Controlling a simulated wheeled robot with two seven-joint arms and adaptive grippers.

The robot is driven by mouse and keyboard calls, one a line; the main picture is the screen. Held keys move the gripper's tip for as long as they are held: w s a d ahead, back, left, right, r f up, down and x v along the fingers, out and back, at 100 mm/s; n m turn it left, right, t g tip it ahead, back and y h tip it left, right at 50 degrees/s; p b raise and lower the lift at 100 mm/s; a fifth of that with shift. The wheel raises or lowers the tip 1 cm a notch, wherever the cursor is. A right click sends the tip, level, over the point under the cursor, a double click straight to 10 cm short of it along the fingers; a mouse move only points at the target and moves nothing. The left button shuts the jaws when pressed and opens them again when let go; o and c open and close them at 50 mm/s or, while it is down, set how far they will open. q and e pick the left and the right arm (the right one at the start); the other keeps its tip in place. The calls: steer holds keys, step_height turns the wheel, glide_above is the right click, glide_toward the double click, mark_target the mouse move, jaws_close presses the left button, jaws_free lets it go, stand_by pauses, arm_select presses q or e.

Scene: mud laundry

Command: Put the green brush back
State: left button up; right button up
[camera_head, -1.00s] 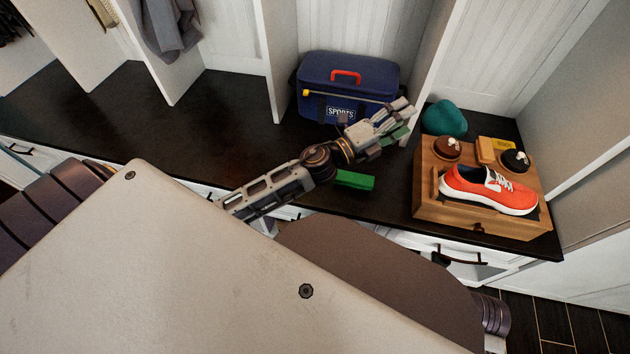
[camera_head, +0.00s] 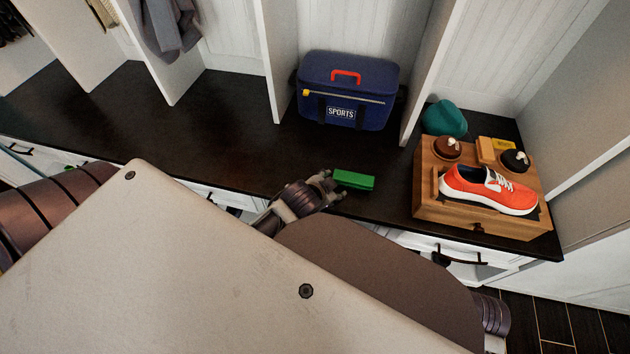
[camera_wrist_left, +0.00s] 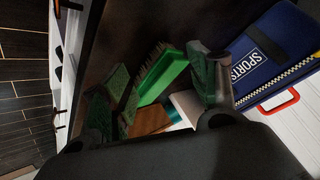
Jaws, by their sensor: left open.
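The green brush (camera_head: 354,180) lies on the dark bench top near its front edge, left of the wooden shoe-care box (camera_head: 428,187). My left gripper (camera_head: 330,186) is low over the bench at the brush's left end. In the left wrist view the brush (camera_wrist_left: 165,78) shows its bristles and green back, in the gap between the two green-padded fingers (camera_wrist_left: 160,72). The fingers are apart; no grip on the brush shows. Whether they reach down around it cannot be told. My right gripper is not in view.
A blue sports bag (camera_head: 347,90) stands behind the brush. The bench's left part (camera_head: 140,125) is clear.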

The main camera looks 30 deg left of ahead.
arm_select(q)
steer(key=s+d+f+n+g+h, duration=0.1)
steer(key=s+f+g, duration=0.2)
steer(key=s, duration=0.3)
steer(key=s+d+f+n+g, duration=0.1)
steer(key=s+f+n+g, duration=0.1)
steer(key=s, duration=0.5)
steer(key=shift+s+d+f+g+h, duration=0.15)
steer(key=shift+d+f+g+h, duration=0.1)
steer(key=shift+f+g+h, duration=0.2)
